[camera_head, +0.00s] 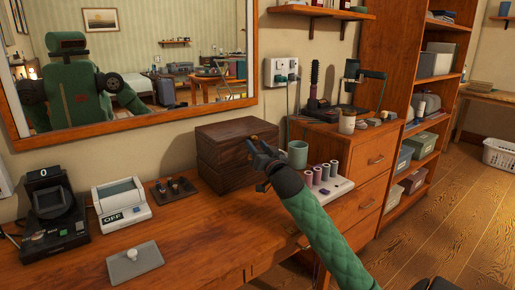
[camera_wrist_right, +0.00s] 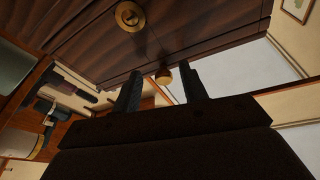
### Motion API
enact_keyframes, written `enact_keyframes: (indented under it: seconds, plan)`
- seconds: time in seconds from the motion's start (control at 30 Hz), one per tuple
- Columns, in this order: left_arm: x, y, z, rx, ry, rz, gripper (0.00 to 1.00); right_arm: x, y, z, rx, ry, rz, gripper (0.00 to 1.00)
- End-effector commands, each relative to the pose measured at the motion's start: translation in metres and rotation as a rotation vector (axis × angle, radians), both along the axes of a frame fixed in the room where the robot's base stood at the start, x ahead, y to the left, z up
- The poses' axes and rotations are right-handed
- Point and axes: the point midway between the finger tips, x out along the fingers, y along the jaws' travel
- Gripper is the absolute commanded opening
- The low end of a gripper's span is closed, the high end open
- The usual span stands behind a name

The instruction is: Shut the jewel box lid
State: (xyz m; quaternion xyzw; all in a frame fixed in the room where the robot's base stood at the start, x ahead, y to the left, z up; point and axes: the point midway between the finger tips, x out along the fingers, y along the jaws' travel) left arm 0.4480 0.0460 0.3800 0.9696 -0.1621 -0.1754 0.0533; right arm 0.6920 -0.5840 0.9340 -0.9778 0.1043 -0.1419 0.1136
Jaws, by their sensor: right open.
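The dark brown wooden jewel box (camera_head: 222,173) stands on the wooden dresser top against the wall, below the mirror. Its lid (camera_head: 228,132) looks down over the body in the head view; I cannot tell whether a small gap is left. My right gripper (camera_head: 256,149) is at the box's front right side, hiding part of it. My left gripper is out of view.
A green cup (camera_head: 297,154) and a white rack with several spools (camera_head: 325,183) stand right of the box, close to my right arm. To the left are a small tray (camera_head: 171,190), a white device (camera_head: 122,204) and a black device (camera_head: 55,215).

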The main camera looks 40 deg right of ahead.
Motion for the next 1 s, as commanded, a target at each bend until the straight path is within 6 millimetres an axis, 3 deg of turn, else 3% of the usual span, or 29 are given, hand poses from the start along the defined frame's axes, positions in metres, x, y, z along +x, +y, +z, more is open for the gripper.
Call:
enact_keyframes:
  seconds: [0.17,0.6,1.0]
  plan:
    - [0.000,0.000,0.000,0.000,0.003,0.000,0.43,-0.010,0.003,-0.002,0.000,0.000,0.001,0.43]
    - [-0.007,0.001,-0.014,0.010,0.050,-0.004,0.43,-0.063,0.016,-0.018,0.000,0.001,0.000,0.43]
    - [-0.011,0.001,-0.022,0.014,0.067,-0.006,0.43,-0.073,0.019,-0.021,0.000,0.001,0.000,0.43]
